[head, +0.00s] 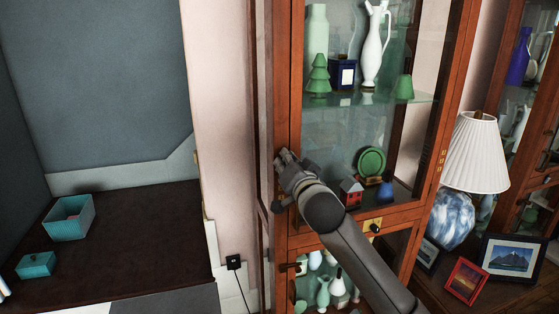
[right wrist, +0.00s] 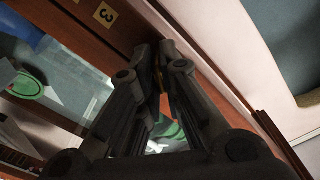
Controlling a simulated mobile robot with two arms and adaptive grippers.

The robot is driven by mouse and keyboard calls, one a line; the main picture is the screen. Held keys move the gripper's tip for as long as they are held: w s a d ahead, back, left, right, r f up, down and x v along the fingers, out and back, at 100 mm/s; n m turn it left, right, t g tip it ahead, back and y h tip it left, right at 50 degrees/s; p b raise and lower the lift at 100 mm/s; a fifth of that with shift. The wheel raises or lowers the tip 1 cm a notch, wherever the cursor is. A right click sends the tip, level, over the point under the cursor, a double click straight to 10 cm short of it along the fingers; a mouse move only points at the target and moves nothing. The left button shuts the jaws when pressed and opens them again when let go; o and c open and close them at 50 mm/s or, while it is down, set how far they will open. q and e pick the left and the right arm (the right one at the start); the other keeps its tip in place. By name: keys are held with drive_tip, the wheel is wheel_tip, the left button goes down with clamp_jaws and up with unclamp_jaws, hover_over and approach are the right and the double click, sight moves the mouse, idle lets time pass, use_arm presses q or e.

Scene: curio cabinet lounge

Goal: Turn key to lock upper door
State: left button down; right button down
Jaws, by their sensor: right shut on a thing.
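The upper door (head: 296,75) of the wooden curio cabinet is a tall glass pane in a reddish-brown frame, and it looks closed. My right gripper (head: 284,158) is at the left stile of this door, with its arm coming up from the lower right. In the right wrist view the fingers (right wrist: 163,62) are drawn together against the wood. A thin brass-coloured sliver, likely the key (right wrist: 161,76), shows between them. Most of it is hidden by the fingers, so its angle cannot be told. My left gripper is not in view.
Behind the glass stand vases, green tree figures, a green plate (head: 371,162) and a small red house (head: 351,191). A lower door with a dark fitting (head: 289,267) is below. A lamp (head: 475,152) and framed photos (head: 512,257) stand at right. Teal boxes (head: 69,218) sit at left.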

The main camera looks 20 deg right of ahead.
drive_tip(key=m+p, duration=0.2)
drive_tip(key=m, duration=0.8)
drive_tip(key=shift+r+m, duration=0.1)
drive_tip(key=shift+m, duration=0.2)
drive_tip(key=shift+r, duration=0.1)
drive_tip(key=c, duration=1.8)
unclamp_jaws()
drive_tip(key=shift+w, duration=0.1)
drive_tip(key=shift+c, duration=0.2)
drive_tip(key=shift+o, duration=0.2)
drive_tip(key=shift+w+f, duration=0.15)
drive_tip(key=shift+f, duration=0.05)
drive_tip(key=o, duration=0.6)
drive_tip(key=shift+c, duration=0.2)
